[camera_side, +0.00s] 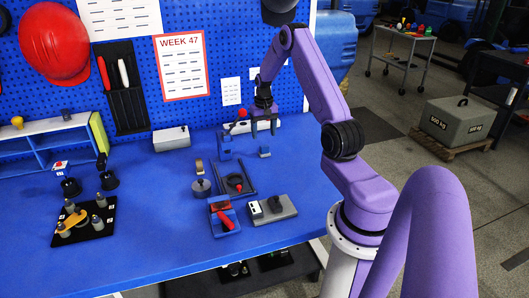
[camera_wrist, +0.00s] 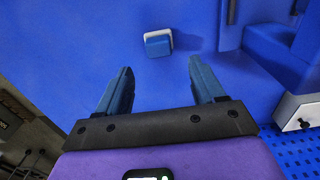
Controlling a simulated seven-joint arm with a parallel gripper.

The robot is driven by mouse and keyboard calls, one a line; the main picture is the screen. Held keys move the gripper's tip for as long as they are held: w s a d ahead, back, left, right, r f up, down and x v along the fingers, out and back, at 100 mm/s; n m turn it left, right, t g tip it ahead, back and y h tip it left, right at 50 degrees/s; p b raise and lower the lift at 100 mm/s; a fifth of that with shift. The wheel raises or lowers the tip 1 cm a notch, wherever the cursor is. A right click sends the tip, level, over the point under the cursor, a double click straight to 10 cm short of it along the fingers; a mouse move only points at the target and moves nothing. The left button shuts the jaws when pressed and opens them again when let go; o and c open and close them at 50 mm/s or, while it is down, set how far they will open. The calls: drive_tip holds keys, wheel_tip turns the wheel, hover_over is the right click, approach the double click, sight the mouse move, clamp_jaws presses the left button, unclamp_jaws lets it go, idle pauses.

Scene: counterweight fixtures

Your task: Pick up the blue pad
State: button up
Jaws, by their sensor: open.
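The blue pad (camera_wrist: 158,45) is a small blue block with a pale, whitish edge or base. In the wrist view it lies on the blue table just beyond my fingertips, roughly between their lines. In the side view, a small blue piece that looks like the pad (camera_side: 264,152) sits on the table below my gripper (camera_side: 264,127). My gripper is open and points down above it. In the wrist view my gripper (camera_wrist: 162,67) shows two spread blue fingers with nothing between them, apart from the pad.
A blue fixture (camera_wrist: 272,52) stands right of the pad in the wrist view, beside a pale box (camera_wrist: 298,114). In the side view, a dark frame (camera_side: 237,183), a red-handled tool (camera_side: 225,220) and a grey block (camera_side: 272,209) lie nearer the front. Bare table surrounds the pad's left.

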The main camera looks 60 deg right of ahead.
sight(265, 146)
drive_tip(key=shift+s+a+f, duration=0.1)
drive_tip(key=shift+s+f, duration=0.05)
drive_tip(key=shift+f, duration=1.6)
drive_tip(key=shift+s+a+f, duration=0.1)
drive_tip(key=shift+f, duration=1.6)
drive_tip(key=c, duration=1.1)
